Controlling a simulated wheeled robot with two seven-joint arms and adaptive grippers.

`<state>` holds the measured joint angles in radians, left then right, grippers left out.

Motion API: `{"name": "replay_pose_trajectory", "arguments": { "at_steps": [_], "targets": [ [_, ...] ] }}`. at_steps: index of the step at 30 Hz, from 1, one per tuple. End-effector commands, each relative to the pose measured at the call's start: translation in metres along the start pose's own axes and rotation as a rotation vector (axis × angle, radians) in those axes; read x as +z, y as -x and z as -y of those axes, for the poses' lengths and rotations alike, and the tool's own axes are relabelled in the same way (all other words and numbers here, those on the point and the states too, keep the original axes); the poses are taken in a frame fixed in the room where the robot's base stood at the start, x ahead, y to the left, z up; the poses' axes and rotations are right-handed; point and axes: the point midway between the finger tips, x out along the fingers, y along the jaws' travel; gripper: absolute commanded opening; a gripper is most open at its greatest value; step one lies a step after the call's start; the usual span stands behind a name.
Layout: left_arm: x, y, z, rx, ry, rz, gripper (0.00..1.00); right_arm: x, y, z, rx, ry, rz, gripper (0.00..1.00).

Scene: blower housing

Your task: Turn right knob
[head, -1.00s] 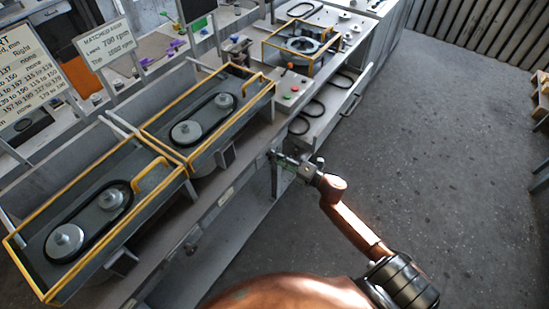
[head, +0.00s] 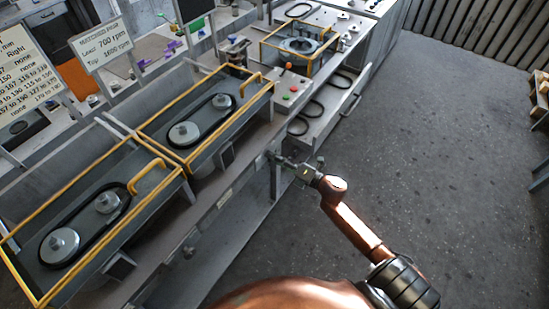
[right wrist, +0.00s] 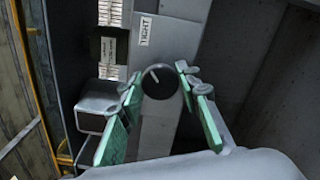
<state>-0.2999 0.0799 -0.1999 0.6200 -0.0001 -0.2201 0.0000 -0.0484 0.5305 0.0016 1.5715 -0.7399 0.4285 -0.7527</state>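The right knob (right wrist: 160,82) is round and dark with a pale pointer line tilted up and left. It sits on a grey panel (right wrist: 157,136) in the right wrist view, below a small white label that seems to read RIGHT or TIGHT. My right gripper (right wrist: 159,76) is open, with its two green-padded fingers on either side of the knob. I cannot tell if the pads touch it. In the head view my right gripper (head: 276,157) is at the bench's front edge, and the knob is too small to make out. My left gripper is not in view.
Two yellow-railed trays with belts and pulleys (head: 184,132) sit on the bench left of my right gripper. A box with red and green buttons (head: 292,90) is above it. A sign (head: 106,45) stands at the back. Grey floor (head: 440,150) to the right is clear.

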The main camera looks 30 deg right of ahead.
Motion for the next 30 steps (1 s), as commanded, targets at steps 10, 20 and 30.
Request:
{"name": "replay_pose_trajectory", "arguments": {
  "at_steps": [10,20,30],
  "targets": [
    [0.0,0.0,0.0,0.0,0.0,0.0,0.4,0.0,0.0,0.0,0.0,-0.001,0.0,0.48],
    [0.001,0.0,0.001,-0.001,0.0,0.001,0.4,0.0,0.016,0.001,-0.002,-0.001,0.001,0.48],
    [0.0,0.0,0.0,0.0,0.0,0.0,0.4,0.0,0.085,0.001,-0.003,-0.002,0.001,0.48]
  ]
}}
